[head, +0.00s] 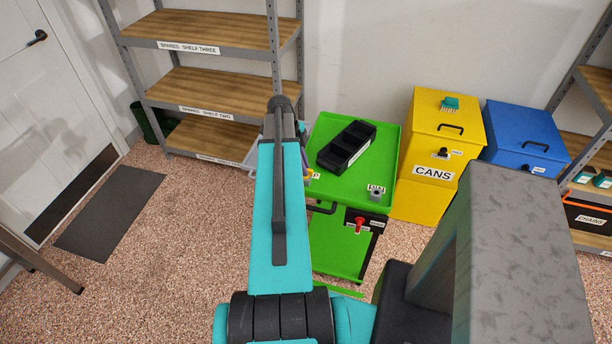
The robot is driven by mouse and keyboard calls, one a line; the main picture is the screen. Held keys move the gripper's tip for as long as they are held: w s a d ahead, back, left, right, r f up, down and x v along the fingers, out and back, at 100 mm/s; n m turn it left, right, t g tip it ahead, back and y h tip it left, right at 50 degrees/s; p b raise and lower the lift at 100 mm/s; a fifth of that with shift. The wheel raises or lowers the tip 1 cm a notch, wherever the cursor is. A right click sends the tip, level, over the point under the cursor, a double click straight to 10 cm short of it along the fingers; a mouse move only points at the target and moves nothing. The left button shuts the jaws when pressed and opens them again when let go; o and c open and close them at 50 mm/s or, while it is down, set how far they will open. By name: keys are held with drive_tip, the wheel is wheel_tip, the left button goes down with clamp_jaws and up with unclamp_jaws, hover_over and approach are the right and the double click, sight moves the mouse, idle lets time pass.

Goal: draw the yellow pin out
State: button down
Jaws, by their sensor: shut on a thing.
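My teal arm link covers most of my gripper (306,162); only a thin grey and purple sliver shows at the link's right edge, by the left side of the green cart (350,268). The gripper is shut. A small yellow bit, seemingly the yellow pin (309,173), shows right at this sliver, beside a white label on the cart's front left edge. The rest of the pin and the fingertips are hidden, so I cannot tell how far the pin sits in its seat.
On the cart top lie a black compartment tray (336,160) and a small grey dial (375,195). A red knob (360,223) is on its front. A yellow cans bin (422,190) and a blue bin (522,135) stand right.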

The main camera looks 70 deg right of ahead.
drive_tip(key=shift+r+p, duration=0.3)
drive_tip(key=shift+r, duration=0.45)
idle(0.9)
drive_tip(key=shift+r+p, duration=0.8)
drive_tip(key=shift+r, duration=0.9)
